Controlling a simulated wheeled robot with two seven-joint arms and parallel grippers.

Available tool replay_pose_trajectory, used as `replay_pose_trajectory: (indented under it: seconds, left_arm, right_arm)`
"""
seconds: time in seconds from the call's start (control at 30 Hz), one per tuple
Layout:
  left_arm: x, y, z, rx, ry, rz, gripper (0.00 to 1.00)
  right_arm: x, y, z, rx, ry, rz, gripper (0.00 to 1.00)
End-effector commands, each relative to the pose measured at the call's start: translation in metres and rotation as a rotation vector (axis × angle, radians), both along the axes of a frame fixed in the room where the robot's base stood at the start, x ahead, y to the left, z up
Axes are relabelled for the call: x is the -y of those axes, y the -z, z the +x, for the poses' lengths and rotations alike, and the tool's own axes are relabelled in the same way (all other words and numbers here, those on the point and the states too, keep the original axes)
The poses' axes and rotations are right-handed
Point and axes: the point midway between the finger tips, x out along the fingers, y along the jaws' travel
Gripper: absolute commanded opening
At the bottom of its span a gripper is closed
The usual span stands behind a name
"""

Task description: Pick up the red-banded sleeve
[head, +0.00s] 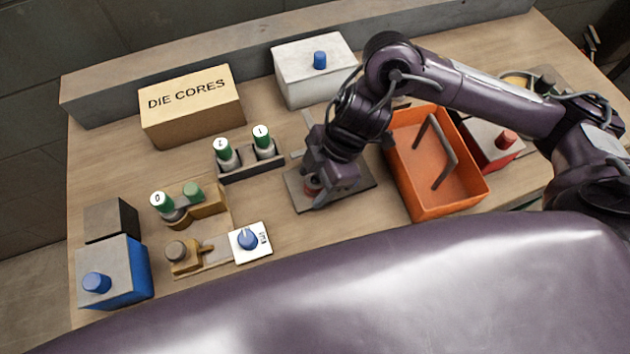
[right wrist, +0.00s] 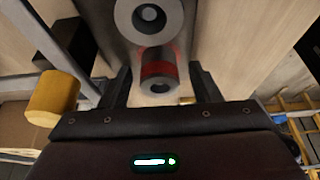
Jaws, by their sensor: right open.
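The red-banded sleeve (right wrist: 158,70) is a grey cylinder with a red band and a hole in its end. In the right wrist view it lies between the two dark fingers of my right gripper (right wrist: 161,84), with gaps showing on both sides. The gripper is open. In the head view the right gripper (head: 326,190) is low over a dark plate (head: 358,180), and the reddish sleeve (head: 312,185) shows partly beside its fingers. The gripper hides part of it. My left gripper is not in view.
A grey ringed part (right wrist: 150,15) is just beyond the sleeve. An orange bin (head: 436,206) with a dark handle-like bar stands right of the plate. A DIE CORES box (head: 192,110) is farther back.

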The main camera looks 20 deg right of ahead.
Motion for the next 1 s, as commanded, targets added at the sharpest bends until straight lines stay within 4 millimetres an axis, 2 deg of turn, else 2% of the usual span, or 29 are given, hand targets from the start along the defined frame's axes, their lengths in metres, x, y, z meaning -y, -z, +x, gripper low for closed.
replay_pose_trajectory:
  seconds: [0.13,0.5,0.8,1.0]
  left_arm:
    - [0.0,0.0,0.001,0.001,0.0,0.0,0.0]
    - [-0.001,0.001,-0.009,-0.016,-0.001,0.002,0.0]
    - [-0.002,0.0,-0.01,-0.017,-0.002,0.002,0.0]
    - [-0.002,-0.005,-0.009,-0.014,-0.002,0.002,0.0]
  right_arm:
    - [0.0,0.0,0.0,0.0,0.0,0.0,0.56]
    - [0.0,-0.001,0.0,0.0,0.0,0.0,0.07]
    - [0.0,-0.003,0.0,0.001,0.0,0.001,0.06]
    - [0.0,-0.02,0.001,0.004,0.0,0.001,0.06]
